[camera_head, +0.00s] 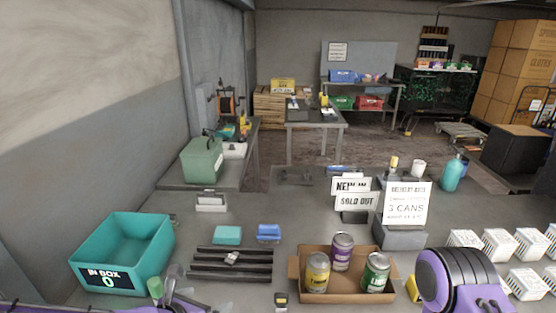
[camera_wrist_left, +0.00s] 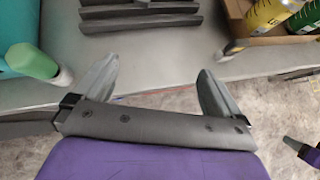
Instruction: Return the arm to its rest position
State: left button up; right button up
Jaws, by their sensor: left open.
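My left gripper (camera_head: 188,290) is low in the head view, beside the front of the teal in-box and left of the cardboard tray. In the left wrist view my left gripper (camera_wrist_left: 157,85) has its two grey fingers wide apart with nothing between them. They are over the table's front edge and the floor. My purple left arm runs along the bottom left of the head view. A purple and black part of my right arm (camera_head: 455,280) shows at lower right; its gripper is not seen.
The teal in-box (camera_head: 150,240), a green-topped item (camera_head: 155,287) and a dark slotted rack (camera_head: 230,265) are near my left gripper. A cardboard tray (camera_head: 330,297) holds three cans. White baskets (camera_head: 500,243) stand at right. Floor shows below the table edge.

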pick_arm(q)
jog(key=s+a+f+m+g+y+b, duration=0.2)
jog(key=s+a+f+m+b, duration=0.1)
jog(key=s+f+m, duration=0.5)
jog(key=s+a+f+m+g+y+b, duration=0.2)
jog(key=s+a+f+m+b, duration=0.2)
jog(key=s+f+m, duration=0.5)
jog(key=s+a+f+m+g+y+b, duration=0.2)
jog(key=s+a+f+m+b, duration=0.2)
jog(key=f, duration=1.2)
jog(key=s+a+m, duration=0.2)
jog(key=s+m, duration=0.2)
jog(key=shift+s+a+f+y, duration=0.2)
jog(key=shift+a+f+y, duration=0.1)
jog(key=shift+f, duration=0.1)
pick_arm(e)
notch_tip(320, 180, down, 11)
jog(key=shift+s, duration=0.15)
pick_arm(q)
jog(key=shift+d+m, duration=0.1)
jog(key=shift+m, duration=0.2)
pick_arm(e)
jog(key=shift+s, duration=0.1)
